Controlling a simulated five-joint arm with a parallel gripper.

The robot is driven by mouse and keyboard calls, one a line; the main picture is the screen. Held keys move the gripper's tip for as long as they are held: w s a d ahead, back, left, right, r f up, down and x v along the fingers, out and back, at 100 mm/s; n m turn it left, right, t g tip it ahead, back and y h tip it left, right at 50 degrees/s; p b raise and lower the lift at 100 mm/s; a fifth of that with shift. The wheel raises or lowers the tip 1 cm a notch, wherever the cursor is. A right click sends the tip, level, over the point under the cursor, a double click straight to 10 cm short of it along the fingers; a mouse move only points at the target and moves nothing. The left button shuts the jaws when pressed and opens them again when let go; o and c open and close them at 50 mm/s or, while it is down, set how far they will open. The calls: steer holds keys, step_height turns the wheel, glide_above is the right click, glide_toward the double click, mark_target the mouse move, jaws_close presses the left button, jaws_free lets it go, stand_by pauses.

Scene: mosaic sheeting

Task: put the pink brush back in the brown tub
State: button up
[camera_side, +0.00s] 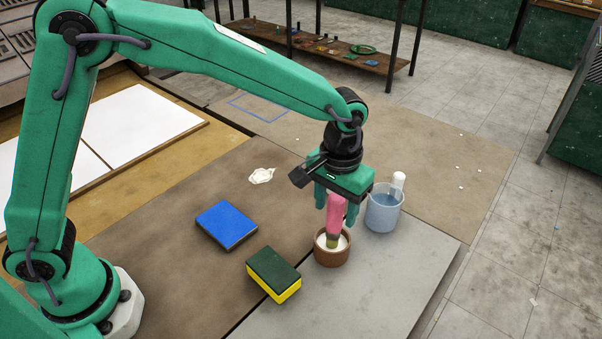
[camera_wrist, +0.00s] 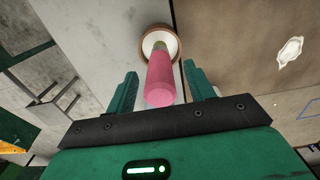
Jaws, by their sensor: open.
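The pink brush (camera_side: 336,212) stands upright with its bristle end down inside the brown tub (camera_side: 331,258), which has a white filling. In the wrist view the brush's pink handle (camera_wrist: 161,82) points toward the camera and its lower end is in the round tub (camera_wrist: 147,37). My gripper (camera_side: 335,200) is above the tub, with its fingers around the top of the handle. In the wrist view my gripper (camera_wrist: 158,88) is open, with a finger on each side of the handle and a visible gap to each.
A blue translucent cup (camera_side: 383,211) with a white-topped item stands close behind the tub to the right. A green and yellow sponge (camera_side: 273,273) and a blue block (camera_side: 226,225) lie to the left. A white splotch (camera_side: 262,176) is farther back.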

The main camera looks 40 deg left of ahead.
steer(key=shift+r, duration=3.9)
steer(key=shift+a+r, duration=0.25)
steer(key=shift+a, duration=0.1)
steer(key=s+a+r+t, duration=0.2)
steer(key=s+a, duration=0.7)
steer(key=a, duration=0.2)
steer(key=s+a+r+t, duration=0.2)
steer(key=s+a+t, duration=0.1)
steer(key=s+a, duration=0.6)
steer(key=a, duration=0.3)
steer(key=shift+s+a+r+t, duration=0.25)
steer(key=shift+s+r+t, duration=0.05)
steer(key=shift+r, duration=0.1)
